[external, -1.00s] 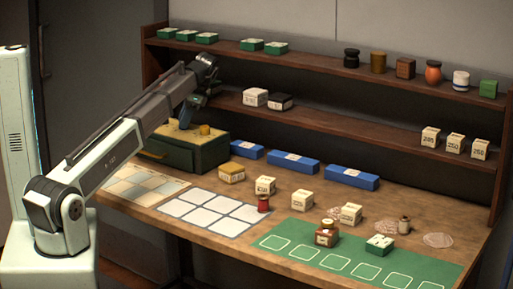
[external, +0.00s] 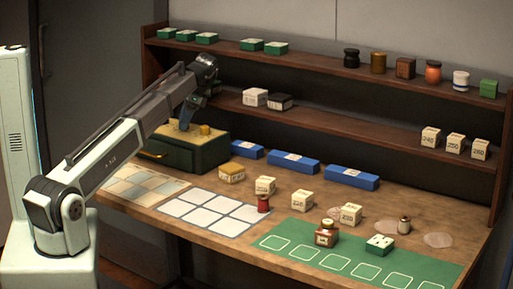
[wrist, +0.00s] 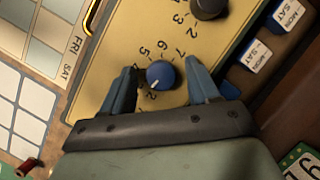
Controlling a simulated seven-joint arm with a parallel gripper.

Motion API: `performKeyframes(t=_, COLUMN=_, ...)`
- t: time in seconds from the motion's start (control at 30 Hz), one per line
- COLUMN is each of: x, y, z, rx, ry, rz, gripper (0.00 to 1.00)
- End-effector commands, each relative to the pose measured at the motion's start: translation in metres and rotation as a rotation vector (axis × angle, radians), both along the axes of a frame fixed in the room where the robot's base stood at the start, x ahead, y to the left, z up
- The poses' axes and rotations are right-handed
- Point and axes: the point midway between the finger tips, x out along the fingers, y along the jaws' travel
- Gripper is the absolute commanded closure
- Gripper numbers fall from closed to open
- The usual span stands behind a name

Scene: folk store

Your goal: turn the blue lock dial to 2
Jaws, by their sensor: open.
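The blue lock dial (wrist: 160,74) sits on the yellow top panel (wrist: 110,75) of a dark green box (external: 183,155). In the wrist view, its white pointer line aims to the lower left, close to the printed 2. Part of the number ring is hidden by my fingers. My gripper (wrist: 160,80) is open, with one blue finger on each side of the dial. A gap shows on both sides of the dial. In the external view, my gripper (external: 187,115) is over the box top, and the blue dial is hard to make out there.
A second, dark dial (wrist: 208,7) with its own numbers is nearby on the same panel. Blue day-labelled boxes (wrist: 257,55) lie beside the box. The lower shelf (external: 320,117) is close behind my gripper. A white grid mat (external: 205,211) lies in front.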

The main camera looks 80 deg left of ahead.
Motion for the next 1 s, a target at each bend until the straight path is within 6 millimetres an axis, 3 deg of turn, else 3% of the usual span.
performKeyframes(t=1.0, x=-0.0042, y=-0.0039, z=-0.0001, rx=0.001, ry=0.003, rz=-0.904, gripper=0.40)
